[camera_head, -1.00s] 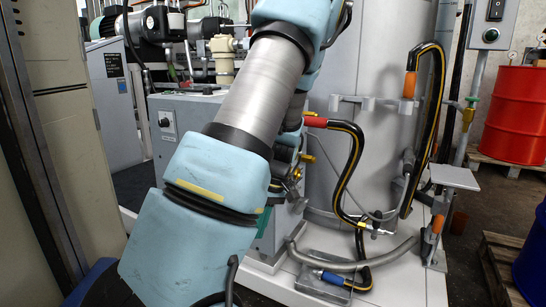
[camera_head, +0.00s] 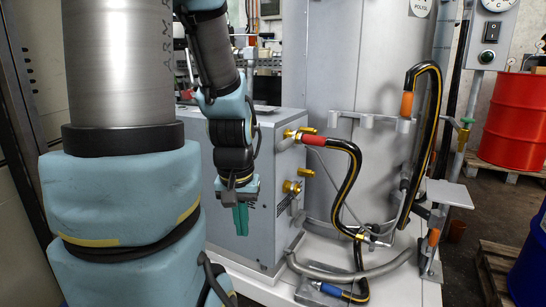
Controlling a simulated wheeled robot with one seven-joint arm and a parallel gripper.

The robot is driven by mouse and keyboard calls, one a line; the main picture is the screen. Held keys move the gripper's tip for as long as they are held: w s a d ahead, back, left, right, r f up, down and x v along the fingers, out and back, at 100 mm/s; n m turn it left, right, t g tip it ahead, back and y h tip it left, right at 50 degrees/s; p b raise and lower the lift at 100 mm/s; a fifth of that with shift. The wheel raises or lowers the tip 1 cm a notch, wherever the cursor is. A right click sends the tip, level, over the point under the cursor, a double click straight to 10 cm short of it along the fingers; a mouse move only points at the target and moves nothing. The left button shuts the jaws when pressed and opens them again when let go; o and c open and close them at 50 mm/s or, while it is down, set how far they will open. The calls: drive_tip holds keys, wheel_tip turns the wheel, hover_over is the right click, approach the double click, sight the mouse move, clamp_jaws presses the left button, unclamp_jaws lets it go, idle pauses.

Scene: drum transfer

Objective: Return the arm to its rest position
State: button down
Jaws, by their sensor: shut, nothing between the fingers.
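My arm rises large on the left of the head camera view, with a metal tube between light blue covers. Its forearm folds over at the top and hangs down to my gripper (camera_head: 241,219). The gripper points downward with its green fingers together and nothing seen between them. It is in front of the grey cabinet (camera_head: 215,170), left of the brass fittings; I cannot tell the exact gap to the cabinet.
A black and yellow hose with a red end (camera_head: 313,139) joins the cabinet's upper brass fitting. Another hose with an orange end (camera_head: 407,103) hangs on a rack before the tall grey tank (camera_head: 350,80). A red drum (camera_head: 515,122) and a blue drum (camera_head: 530,262) stand at right.

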wheel_tip(320, 180, up, 24)
drive_tip(key=p, duration=2.1)
drive_tip(key=shift+f+p, duration=0.25)
drive_tip(key=shift+p, duration=0.15)
